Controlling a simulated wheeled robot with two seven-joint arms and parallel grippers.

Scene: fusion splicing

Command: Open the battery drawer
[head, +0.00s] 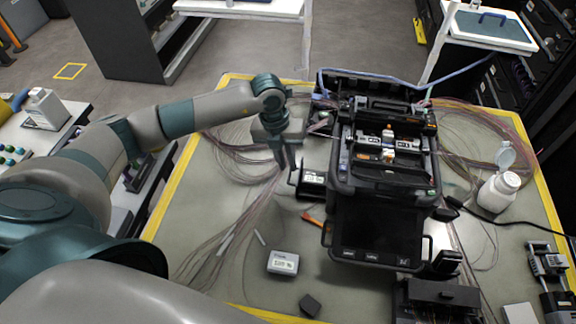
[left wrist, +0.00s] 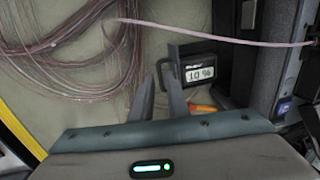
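The fusion splicer (head: 385,165) stands on the mat, its screen (head: 378,235) facing the front. A battery drawer (head: 313,178) shows at its left side, with a dark handle and a small display. The left wrist view shows this drawer's display reading 10 % (left wrist: 200,73), with the dark handle to its left. My left gripper (head: 282,163) points down just above and left of the handle. Its fingers (left wrist: 156,75) show a narrow gap and hold nothing I can make out; contact with the handle is unclear. My right gripper is not in view.
A loose battery (head: 283,262) with a display lies on the mat (head: 200,215). An orange-handled tool (head: 312,219) lies near the drawer. Fibre coils (head: 240,150) spread left of the splicer. A white bottle (head: 498,191) stands at the right. Left of the drawer is mostly low fibres.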

